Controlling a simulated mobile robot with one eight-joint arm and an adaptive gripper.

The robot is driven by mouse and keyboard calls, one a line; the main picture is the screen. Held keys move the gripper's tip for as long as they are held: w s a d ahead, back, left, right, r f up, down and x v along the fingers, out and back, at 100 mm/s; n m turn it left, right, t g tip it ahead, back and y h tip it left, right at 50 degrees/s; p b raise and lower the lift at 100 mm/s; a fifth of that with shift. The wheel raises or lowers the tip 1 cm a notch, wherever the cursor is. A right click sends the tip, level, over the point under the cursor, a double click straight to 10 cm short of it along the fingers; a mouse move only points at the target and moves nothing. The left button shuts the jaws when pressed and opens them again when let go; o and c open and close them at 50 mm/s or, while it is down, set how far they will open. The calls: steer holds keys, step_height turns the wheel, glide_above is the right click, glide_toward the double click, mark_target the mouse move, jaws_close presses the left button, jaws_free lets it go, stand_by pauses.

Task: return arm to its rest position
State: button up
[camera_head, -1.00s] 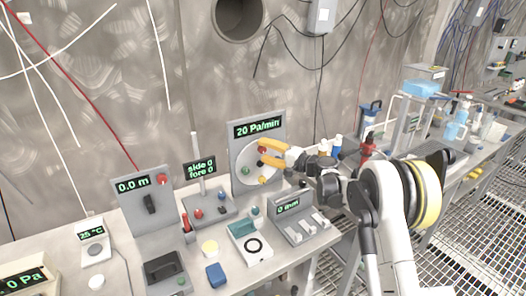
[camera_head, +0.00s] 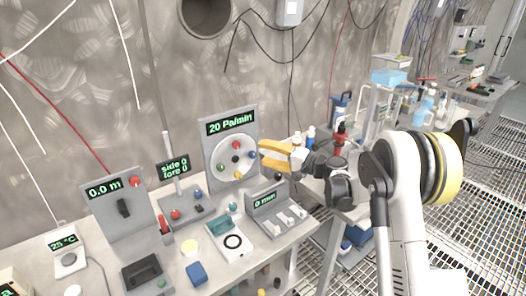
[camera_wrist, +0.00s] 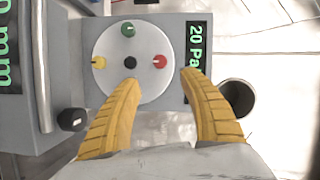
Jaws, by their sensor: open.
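My gripper (camera_head: 272,155) has two yellow fingers and is open and empty. In the head view it stands just right of the dial panel (camera_head: 219,121), which reads 20 Pa/min. In the wrist view my gripper (camera_wrist: 160,82) points at the same panel, and the fingers stand apart in front of its round white dial (camera_wrist: 112,62). The dial carries small coloured knobs, with a red one (camera_wrist: 160,62) between the fingertips in that view. Whether a finger touches the panel is unclear. My white arm reaches in from the right side of the head view.
On the bench (camera_head: 220,268) stand a 0.0 m panel (camera_head: 103,211), a switch box reading 0 mm (camera_head: 282,213), a blue block (camera_head: 196,273) and a white tray (camera_head: 231,240). Bottles and a blue-topped stand (camera_head: 389,77) are behind my arm. Grating floor lies at right.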

steer(key=s+d+r+n+g+h, duration=0.1)
steer(key=s+r+h, duration=0.25)
steer(key=s, duration=0.65)
steer(key=s+d+r+n+g+h, duration=0.1)
steer(key=s+d+r+h, duration=0.15)
steer(key=s+r, duration=0.45)
steer(key=s+d+f+n+h, duration=0.1)
steer(key=s+d+f+h, duration=0.1)
steer(key=s, duration=0.7)
steer(key=s+d+f+n+h, duration=0.1)
steer(key=s+d+f+h, duration=0.2)
steer(key=s+d, duration=0.2)
steer(key=s+d+f+h, duration=0.2)
steer(key=s+d+h, duration=0.1)
steer(key=s, duration=0.9)
steer(key=shift+s+d+f+n, duration=0.2)
steer(key=shift+s+d+n, duration=0.2)
steer(key=shift+d, duration=0.25)
steer(key=shift+w, duration=0.1)
